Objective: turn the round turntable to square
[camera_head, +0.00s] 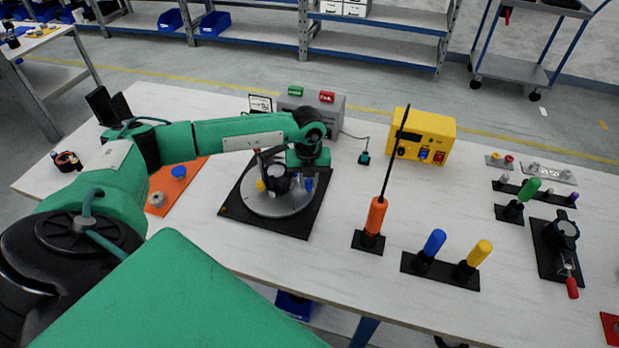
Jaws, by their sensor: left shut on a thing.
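The round turntable (281,206) is a grey disc on a black square base plate (311,221), left of the middle of the white table. A yellow knob (260,185) and a blue peg (309,184) show on or just above the disc. My left arm comes in from the left, and my left gripper (277,180) points down over the disc. It is shut on a part of the turntable. The wrist hides the back of the disc and most of the grip, so the disc's exact angle is hard to tell. My right gripper is not in view.
An orange plate (183,172) lies left of the turntable. A grey box (331,110) with green and red labels and a yellow box (424,136) stand behind. An orange-handled tool (376,216), blue handle (434,242) and yellow handle (480,253) stand upright to the right.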

